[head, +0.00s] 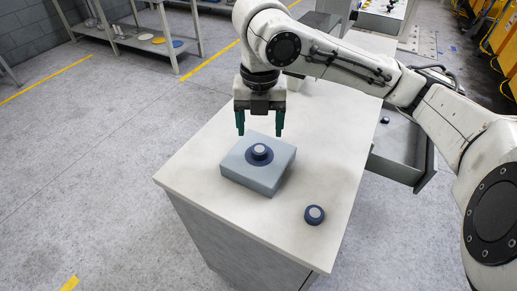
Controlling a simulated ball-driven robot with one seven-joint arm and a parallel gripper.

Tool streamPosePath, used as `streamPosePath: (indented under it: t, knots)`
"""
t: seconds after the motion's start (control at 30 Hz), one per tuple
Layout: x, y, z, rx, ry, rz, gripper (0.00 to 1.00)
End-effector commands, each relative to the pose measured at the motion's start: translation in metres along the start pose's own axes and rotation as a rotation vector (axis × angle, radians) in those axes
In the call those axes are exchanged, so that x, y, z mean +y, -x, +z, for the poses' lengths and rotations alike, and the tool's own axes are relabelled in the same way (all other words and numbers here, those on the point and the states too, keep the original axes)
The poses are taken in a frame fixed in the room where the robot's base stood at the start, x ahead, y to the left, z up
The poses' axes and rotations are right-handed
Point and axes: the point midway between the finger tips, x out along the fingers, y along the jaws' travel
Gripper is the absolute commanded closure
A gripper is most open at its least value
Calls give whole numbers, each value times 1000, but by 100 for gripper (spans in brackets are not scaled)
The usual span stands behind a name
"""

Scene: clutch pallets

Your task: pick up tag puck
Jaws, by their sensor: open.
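One round dark-blue puck with a pale top (259,152) sits on the top of a grey-blue block (256,179), on a wider dark round base. A second, similar blue puck with a pale centre (314,215) lies on the bare countertop to the right of the block and nearer the front edge. I cannot tell which one is the tag puck. My gripper (260,131) points down with its green fingers spread, empty. In the picture it is just above the puck on the block, and it appears apart from it.
The pale countertop (225,225) is mostly clear around the block. An open grey drawer (397,155) on the right holds a small dark item (385,120). A metal shelf (150,38) with several discs stands at the back left.

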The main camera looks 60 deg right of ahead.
Motion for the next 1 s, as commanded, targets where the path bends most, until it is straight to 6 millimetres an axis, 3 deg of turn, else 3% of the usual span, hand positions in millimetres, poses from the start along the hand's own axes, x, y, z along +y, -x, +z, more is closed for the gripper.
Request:
streamPosePath:
  t: [0.27, 0.6, 0.87, 1.0]
  knots:
    - [0, -22, 0, 2, 0, 0, 28]
    - [1, -63, 2, 1, 0, 1, 28]
    - [1, -65, 3, -1, 0, 2, 28]
    - [1, -65, 3, -1, 0, 2, 41]
